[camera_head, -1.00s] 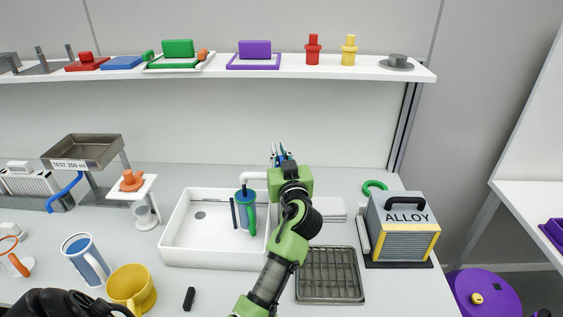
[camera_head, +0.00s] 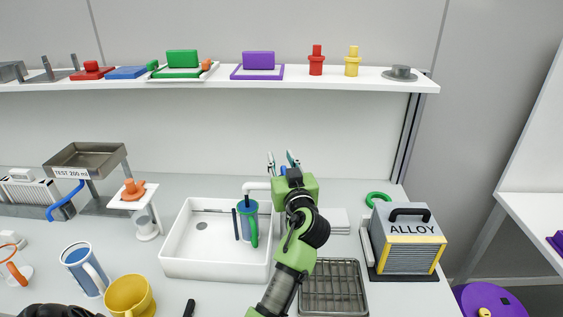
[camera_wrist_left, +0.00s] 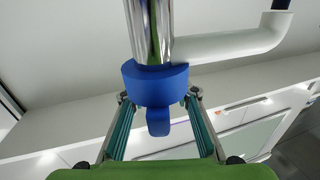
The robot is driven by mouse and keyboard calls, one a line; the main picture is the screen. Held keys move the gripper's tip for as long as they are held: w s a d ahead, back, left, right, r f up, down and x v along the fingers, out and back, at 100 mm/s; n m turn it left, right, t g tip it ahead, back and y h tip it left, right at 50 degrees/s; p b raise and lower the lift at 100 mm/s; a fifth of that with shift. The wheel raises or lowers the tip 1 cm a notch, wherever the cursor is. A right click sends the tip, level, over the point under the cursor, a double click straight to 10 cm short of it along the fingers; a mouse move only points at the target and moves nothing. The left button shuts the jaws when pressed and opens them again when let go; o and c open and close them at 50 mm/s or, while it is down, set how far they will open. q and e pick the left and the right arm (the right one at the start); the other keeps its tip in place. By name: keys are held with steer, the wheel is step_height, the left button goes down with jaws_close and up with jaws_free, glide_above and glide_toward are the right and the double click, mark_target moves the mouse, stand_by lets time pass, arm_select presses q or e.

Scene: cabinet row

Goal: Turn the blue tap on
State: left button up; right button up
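The blue tap (camera_wrist_left: 155,85) has a round blue body with a short lever hanging down, below a chrome column (camera_wrist_left: 150,30). A white spout (camera_wrist_left: 235,42) runs right from it in the wrist view. In the head view the spout (camera_head: 256,186) reaches over the sink; only a bit of blue (camera_head: 283,170) shows behind my gripper. My left gripper (camera_head: 281,160) is open, its fingers (camera_wrist_left: 158,97) on either side of the blue body and lever. I cannot tell whether they touch it. My right gripper is not in view.
A white sink (camera_head: 185,262) holds a blue mug (camera_head: 245,222) with a green handle, under the spout. A drying rack (camera_head: 333,290) and an ALLOY box (camera_head: 408,250) stand right. A yellow mug (camera_head: 128,292) and a blue-white mug (camera_head: 82,265) stand left. A shelf (camera_head: 330,83) runs above.

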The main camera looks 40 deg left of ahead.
arm_select(q)
step_height(320, 180, up, 10)
steer(key=shift+f, duration=0.2)
